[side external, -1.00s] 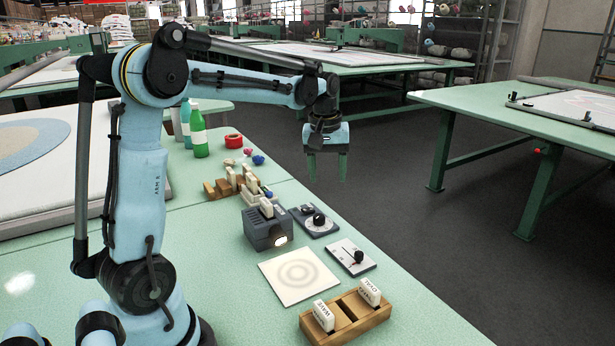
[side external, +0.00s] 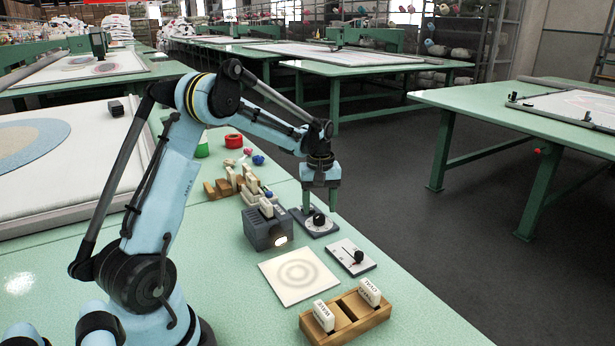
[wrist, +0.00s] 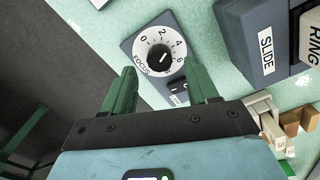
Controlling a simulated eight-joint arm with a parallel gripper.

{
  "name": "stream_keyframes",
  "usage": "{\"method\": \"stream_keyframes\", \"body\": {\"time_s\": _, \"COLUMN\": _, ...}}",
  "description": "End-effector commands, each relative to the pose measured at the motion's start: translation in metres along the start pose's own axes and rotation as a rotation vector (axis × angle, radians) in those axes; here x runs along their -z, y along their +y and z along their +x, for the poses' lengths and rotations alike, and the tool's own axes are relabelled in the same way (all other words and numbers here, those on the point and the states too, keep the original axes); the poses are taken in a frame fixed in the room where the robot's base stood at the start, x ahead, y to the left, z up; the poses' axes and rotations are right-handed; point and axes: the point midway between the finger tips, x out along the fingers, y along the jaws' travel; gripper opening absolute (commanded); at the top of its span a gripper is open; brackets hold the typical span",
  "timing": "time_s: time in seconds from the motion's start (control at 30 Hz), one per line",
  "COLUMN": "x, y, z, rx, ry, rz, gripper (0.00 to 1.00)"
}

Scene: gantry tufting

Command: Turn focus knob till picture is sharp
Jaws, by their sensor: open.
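The focus knob (wrist: 159,54) is black and sits on a grey plate with a white dial marked FOCUS and numbers. It also shows in the side view (side external: 318,219), where my gripper (side external: 320,207) is low over that plate. In the wrist view my green fingers (wrist: 162,90) are apart, with the knob beyond the tips and between their lines. I cannot tell whether a finger touches the plate. The picture (side external: 296,276) is a white sheet with blurred grey rings on the table. The grey projector (side external: 262,233) stands beside the dial plate, its lens lit.
A second plate with a black slider knob (side external: 358,257) lies nearer the camera. A wooden rack (side external: 345,324) holds labelled slides in front. More wooden holders (side external: 222,188), a red roll (side external: 233,141) and a green bottle lie behind. The table's right edge is close to the dial plate.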

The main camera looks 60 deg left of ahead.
Motion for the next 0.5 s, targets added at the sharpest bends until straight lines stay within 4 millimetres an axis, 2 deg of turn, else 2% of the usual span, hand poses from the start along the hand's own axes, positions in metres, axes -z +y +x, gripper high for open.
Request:
{"method": "stream_keyframes", "body": {"time_s": 0.1, "x": 0.000, "y": 0.000, "z": 0.016, "rx": 0.000, "ry": 0.000, "rz": 0.000, "gripper": 0.59}}
{"method": "stream_keyframes", "body": {"time_s": 0.2, "x": 0.000, "y": 0.000, "z": 0.024, "rx": 0.000, "ry": 0.000, "rz": 0.001, "gripper": 0.59}}
{"method": "stream_keyframes", "body": {"time_s": 0.5, "x": 0.000, "y": 0.000, "z": 0.029, "rx": 0.000, "ry": 0.000, "rz": 0.001, "gripper": 0.59}}
